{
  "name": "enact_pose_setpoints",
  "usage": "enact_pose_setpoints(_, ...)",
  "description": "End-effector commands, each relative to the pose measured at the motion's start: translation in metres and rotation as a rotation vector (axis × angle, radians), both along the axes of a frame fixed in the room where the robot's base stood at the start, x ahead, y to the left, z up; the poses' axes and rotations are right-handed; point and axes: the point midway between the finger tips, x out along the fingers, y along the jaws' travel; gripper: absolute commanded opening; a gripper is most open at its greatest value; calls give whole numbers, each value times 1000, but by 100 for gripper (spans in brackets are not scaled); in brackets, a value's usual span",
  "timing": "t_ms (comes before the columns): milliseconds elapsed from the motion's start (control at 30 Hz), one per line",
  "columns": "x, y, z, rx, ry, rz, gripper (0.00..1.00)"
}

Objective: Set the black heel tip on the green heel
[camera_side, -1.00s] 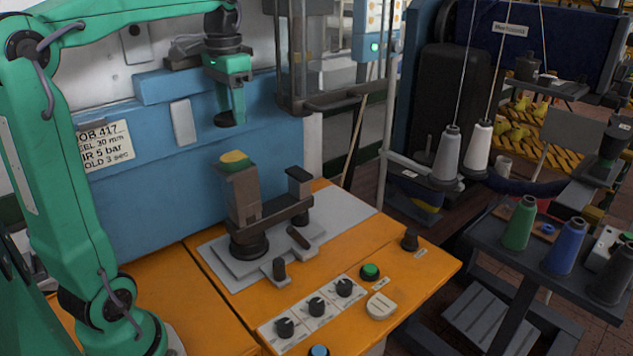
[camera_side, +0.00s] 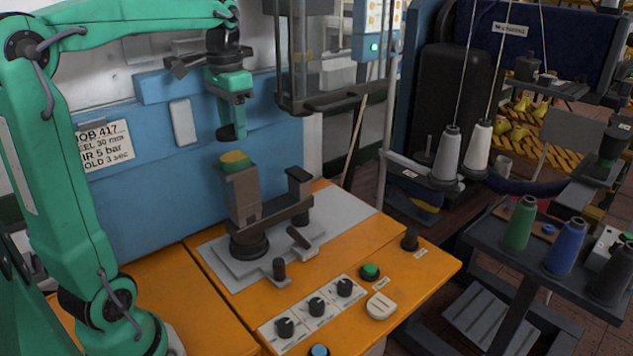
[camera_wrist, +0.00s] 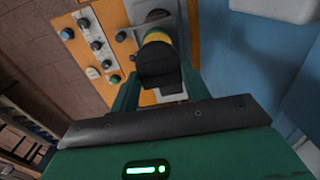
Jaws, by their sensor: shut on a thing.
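The green heel (camera_side: 235,157) sits on top of a brown post on the press fixture, its upper face yellowish green. My gripper (camera_side: 232,118) is above it, pointing down. It is shut on the black heel tip (camera_side: 229,133), which hangs just over the heel with a small gap in the side view. In the wrist view the black heel tip (camera_wrist: 160,68) shows between my green fingers (camera_wrist: 160,92). It hides most of the heel, of which a yellow-green rim (camera_wrist: 155,38) shows behind it.
The fixture's second, shorter post (camera_side: 299,182) stands to the right of the heel. A blue machine panel (camera_side: 150,190) rises close behind. Knobs (camera_side: 316,305) and a green button (camera_side: 370,271) lie on the orange bench (camera_side: 400,290) in front. Thread cones (camera_side: 520,225) stand far right.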

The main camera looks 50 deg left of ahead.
Motion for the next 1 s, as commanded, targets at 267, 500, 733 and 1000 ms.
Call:
enact_pose_setpoints(267, 0, 0, -4, 0, 0, 0, 24)
enact_pose_setpoints(500, 0, 0, -12, -1, 1, 0, 24)
enact_pose_setpoints(733, -1, 0, -24, -1, 1, 0, 24)
enact_pose_setpoints(1000, -1, 0, -35, 0, 1, 0, 24)
